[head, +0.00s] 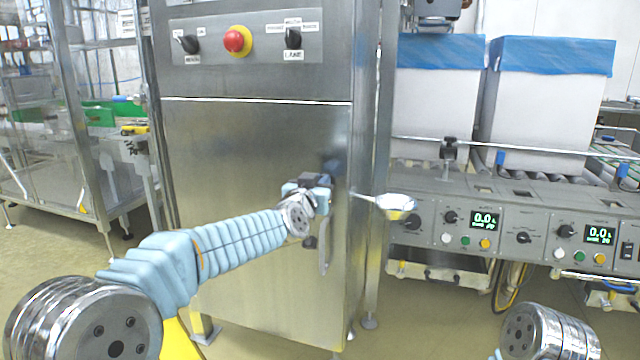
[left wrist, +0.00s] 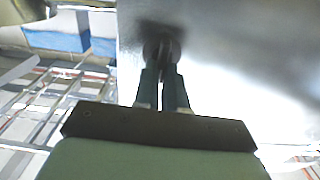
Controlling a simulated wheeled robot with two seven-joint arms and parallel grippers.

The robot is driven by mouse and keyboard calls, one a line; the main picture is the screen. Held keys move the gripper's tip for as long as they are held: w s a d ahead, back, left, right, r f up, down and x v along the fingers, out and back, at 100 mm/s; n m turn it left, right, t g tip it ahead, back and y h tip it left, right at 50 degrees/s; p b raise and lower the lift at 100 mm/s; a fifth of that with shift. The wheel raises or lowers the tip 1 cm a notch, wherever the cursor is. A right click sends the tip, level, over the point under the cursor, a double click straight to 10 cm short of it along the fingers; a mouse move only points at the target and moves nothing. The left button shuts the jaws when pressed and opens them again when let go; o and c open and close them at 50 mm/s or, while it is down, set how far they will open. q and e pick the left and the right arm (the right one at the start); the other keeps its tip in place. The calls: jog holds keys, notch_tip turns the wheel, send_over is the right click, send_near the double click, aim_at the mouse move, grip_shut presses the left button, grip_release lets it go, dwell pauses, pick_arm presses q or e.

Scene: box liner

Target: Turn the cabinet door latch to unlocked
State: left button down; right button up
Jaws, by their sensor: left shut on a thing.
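The steel cabinet door (head: 235,150) is closed and fills the middle of the head view. My left gripper (head: 322,182) is at the door's right edge, above the vertical door handle (head: 326,250). In the left wrist view my left gripper's fingers (left wrist: 162,62) are close together and shut on the small round door latch (left wrist: 161,45), which stands out from the metal door. The fingers cover much of the latch, so its turn angle is unclear. In the head view the gripper hides the latch. My right gripper is not in view.
Above the door is a panel with a red emergency button (head: 237,41) and two black rotary switches. To the right stand a conveyor console (head: 470,215) with digital displays and two white boxes with blue liners (head: 550,57).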

pick_arm(q)
jog(key=shift+s+d+f+m+b, duration=0.2)
jog(key=shift+m+b, duration=0.55)
jog(key=shift+m, duration=2.2)
jog(key=shift+w+d+f+m+b, duration=0.2)
jog(key=shift+m+b, duration=0.5)
jog(key=shift+m, duration=2.3)
jog(key=shift+s+d+f+m+b, duration=0.25)
jog(key=shift+m+b, duration=0.5)
jog(key=shift+m, duration=2.2)
jog(key=c, duration=1.2)
grip_release()
jog(key=shift+c, duration=0.2)
jog(key=shift+o, duration=0.2)
